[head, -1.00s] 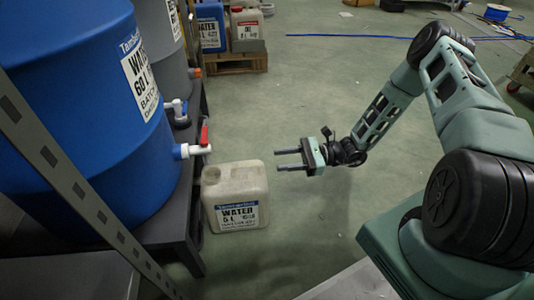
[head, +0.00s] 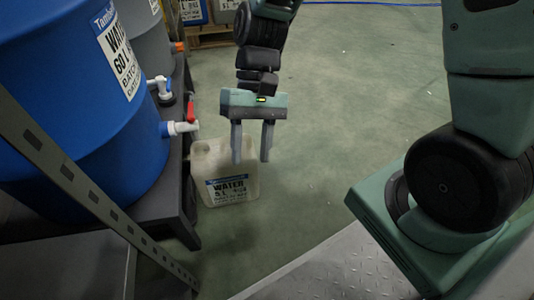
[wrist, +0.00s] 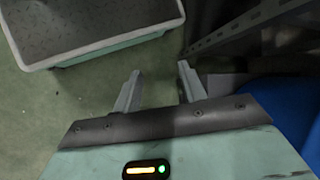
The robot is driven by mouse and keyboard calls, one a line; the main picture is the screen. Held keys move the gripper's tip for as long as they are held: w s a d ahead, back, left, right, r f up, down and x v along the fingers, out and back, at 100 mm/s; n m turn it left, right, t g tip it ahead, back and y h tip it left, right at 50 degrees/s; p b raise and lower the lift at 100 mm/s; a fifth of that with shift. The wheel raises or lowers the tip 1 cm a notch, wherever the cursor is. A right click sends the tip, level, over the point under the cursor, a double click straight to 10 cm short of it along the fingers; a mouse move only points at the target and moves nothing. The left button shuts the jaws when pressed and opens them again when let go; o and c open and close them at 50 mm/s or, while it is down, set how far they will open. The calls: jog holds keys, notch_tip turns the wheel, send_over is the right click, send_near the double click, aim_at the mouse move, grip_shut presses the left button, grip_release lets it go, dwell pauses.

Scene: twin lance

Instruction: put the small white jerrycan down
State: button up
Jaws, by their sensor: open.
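The small white jerrycan (head: 226,192), off-white with a blue and white "WATER 5 L" label, stands upright on the green floor. It is beside the black stand, near the red-handled tap (head: 180,127) of the blue barrel. My gripper (head: 251,158) hangs with its fingers pointing down, open and empty. In the head view its fingers overlap the jerrycan's upper right part; they appear above and in front of it, with no grip on it. In the wrist view the open fingers (wrist: 160,70) have nothing between them, and the jerrycan does not show.
The large blue barrel (head: 60,90) sits on the black stand (head: 165,205) at left. A slotted grey metal rail (head: 95,200) crosses the lower left. More containers on a pallet (head: 208,38) stand at the back. The floor to the right of the jerrycan is clear.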

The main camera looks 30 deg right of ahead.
jog(key=s+a+r+n+t+h, duration=0.1)
jog(key=s+r+n+t+h, duration=0.2)
jog(key=s+r+n+t, duration=0.2)
jog(key=s+r+n, duration=0.1)
jog(key=s+n, duration=0.2)
jog(key=shift+a+r+t+h, duration=0.2)
jog(key=shift+r+t+h, duration=0.1)
jog(key=shift+r+h, duration=0.1)
notch_tip(320, 180, up, 50)
jog(key=p, duration=5)
jog(key=shift+r, duration=0.2)
